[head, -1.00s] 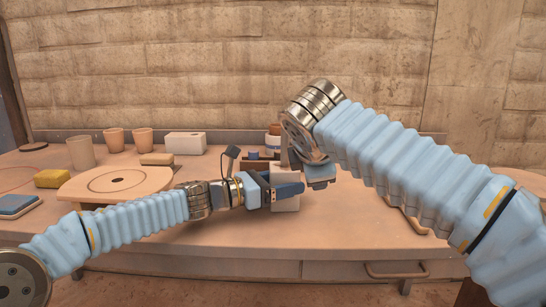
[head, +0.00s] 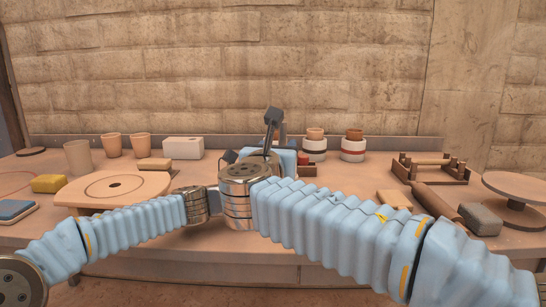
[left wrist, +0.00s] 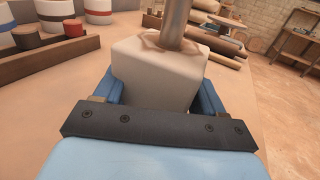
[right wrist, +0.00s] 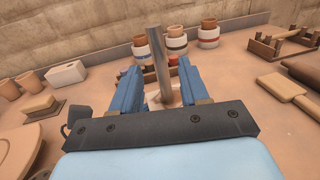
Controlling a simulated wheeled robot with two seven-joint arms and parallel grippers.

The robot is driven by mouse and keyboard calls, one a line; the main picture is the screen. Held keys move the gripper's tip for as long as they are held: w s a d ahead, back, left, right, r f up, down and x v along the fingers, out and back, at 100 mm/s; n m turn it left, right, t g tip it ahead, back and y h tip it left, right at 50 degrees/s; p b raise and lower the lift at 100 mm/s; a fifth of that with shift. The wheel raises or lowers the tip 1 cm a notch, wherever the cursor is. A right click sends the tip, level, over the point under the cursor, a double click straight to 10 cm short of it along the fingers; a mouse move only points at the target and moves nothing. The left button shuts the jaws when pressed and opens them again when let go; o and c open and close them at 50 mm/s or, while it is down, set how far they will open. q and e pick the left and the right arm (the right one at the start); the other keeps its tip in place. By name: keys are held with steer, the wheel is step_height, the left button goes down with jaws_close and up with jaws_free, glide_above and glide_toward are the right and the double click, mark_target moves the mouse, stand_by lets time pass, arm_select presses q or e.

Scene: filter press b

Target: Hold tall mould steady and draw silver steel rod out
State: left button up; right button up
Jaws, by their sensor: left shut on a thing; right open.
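The tall mould (left wrist: 152,78) is a pale block standing upright in the left wrist view. My left gripper (left wrist: 157,90) is shut on it, one blue finger on each side. The silver steel rod (left wrist: 174,22) rises from an opening in the mould's top. In the right wrist view the rod (right wrist: 159,62) stands between the two blue fingers of my right gripper (right wrist: 157,68), which is open, with gaps on both sides. The mould's top (right wrist: 176,97) shows a little below them. In the head view my right arm hides the mould, the rod and my left gripper.
Banded jars (head: 314,146) and (head: 353,147) stand behind the work spot. A wooden rack (head: 430,168), a roller (head: 433,201), a grey block (head: 480,219) and a turntable (head: 515,190) are at right. Cups, a white box (head: 183,148) and a round board (head: 90,190) are at left.

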mark_target(282, 143)
steer(key=shift+w+d, duration=0.25)
steer(key=shift+w, duration=0.85)
steer(key=shift+w+d, duration=0.2)
steer(key=shift+w, duration=0.9)
steer(key=shift+c, duration=0.4)
jaws_close()
